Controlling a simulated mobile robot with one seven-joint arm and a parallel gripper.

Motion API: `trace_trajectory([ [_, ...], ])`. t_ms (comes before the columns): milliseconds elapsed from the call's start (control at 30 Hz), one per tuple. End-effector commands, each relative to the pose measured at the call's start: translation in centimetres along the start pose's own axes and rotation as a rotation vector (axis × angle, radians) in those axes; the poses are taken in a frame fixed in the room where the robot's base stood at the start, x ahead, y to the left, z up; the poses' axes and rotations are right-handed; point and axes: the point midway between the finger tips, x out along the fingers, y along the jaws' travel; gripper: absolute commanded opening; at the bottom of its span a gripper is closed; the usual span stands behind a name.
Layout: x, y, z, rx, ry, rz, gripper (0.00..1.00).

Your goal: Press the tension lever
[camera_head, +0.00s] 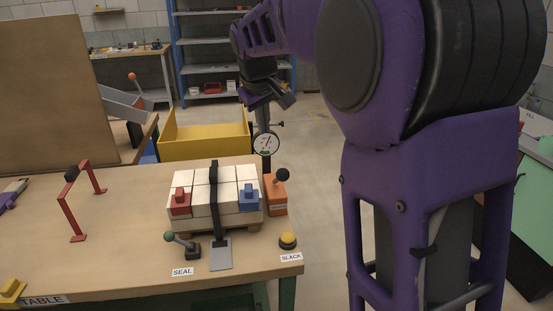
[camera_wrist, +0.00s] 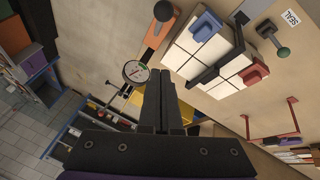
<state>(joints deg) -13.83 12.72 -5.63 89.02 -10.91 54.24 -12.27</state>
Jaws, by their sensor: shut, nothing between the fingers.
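The tension lever (camera_head: 282,176) has a black knob on an orange base at the right end of the bricks. It also shows in the wrist view (camera_wrist: 163,12), upper middle, with its orange base below. A round dial gauge (camera_head: 266,143) stands behind it; the gauge also shows in the wrist view (camera_wrist: 135,72). My gripper (camera_wrist: 160,76) is shut and empty, apart from the lever. In the head view my gripper (camera_head: 280,98) hangs above and behind the gauge.
A green-knobbed lever (camera_head: 170,237) marked SEAL and a yellow button (camera_head: 288,240) marked SLACK are at the table's front. A red frame (camera_head: 67,208) stands left. A yellow bin (camera_head: 205,140) is behind the table. The tabletop (camera_head: 120,240) left of the bricks is largely clear.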

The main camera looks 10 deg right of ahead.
Motion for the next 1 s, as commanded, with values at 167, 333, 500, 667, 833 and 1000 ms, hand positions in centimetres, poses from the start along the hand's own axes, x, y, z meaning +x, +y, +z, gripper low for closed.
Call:
trace_trajectory([
  [167,0.9,0.0,0.1,-0.001,-0.001,0.000,0.00],
  [333,3.8,0.0,0.1,-0.002,-0.004,0.000,0.00],
  [500,7.5,0.0,0.1,-0.002,-0.004,0.000,0.00],
  [667,10.4,0.1,0.4,-0.001,-0.002,0.001,0.00],
  [833,10.7,0.1,2.8,0.000,-0.001,0.001,0.00],
  [1000,10.9,0.1,3.8,-0.002,-0.001,0.001,0.00],
])
